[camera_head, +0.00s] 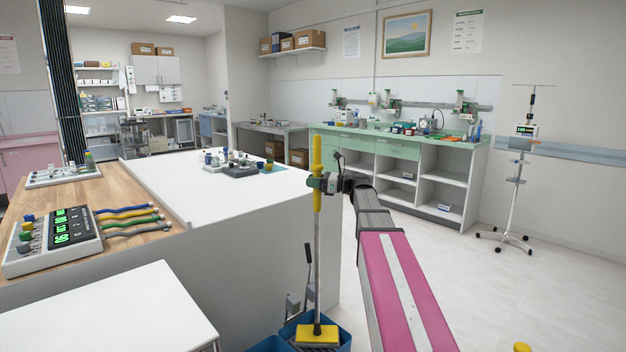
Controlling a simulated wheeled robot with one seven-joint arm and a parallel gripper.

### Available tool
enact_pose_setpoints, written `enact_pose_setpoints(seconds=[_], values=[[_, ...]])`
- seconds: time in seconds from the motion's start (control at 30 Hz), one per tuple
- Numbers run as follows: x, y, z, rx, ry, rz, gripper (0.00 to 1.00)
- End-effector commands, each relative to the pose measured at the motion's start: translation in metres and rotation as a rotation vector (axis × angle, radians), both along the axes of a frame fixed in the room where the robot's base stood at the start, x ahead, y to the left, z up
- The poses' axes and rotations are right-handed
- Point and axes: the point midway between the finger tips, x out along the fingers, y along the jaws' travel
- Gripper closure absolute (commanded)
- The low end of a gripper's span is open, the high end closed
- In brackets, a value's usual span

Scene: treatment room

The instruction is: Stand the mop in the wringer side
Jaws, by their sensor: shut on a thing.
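My gripper (322,183) is shut on the yellow upper grip of the mop (317,240). The mop is close to upright, with a grey pole and a yellow head at the bottom. Its head shows over the blue bucket (343,335) at the bottom edge of the picture. I cannot tell whether the head rests inside the bucket or hangs above it. A grey wringer lever (307,270) with a dark handle rises just left of the pole. The bucket's lower part is cut off by the picture edge.
A long white-topped counter (150,185) stands left of the mop, its end close to the bucket. A white table (110,310) is at the lower left. Green-fronted cabinets (400,150) and an IV stand (515,190) are farther back. Open floor (540,270) lies to the right.

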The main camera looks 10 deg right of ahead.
Motion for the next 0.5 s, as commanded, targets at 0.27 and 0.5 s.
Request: enact_pose_setpoints(seconds=[0.27,0.5], values=[[0.0,0.0,-0.026,0.002,0.0,0.0,0.95],[0.0,0.0,-0.047,0.002,0.0,0.0,0.95]])
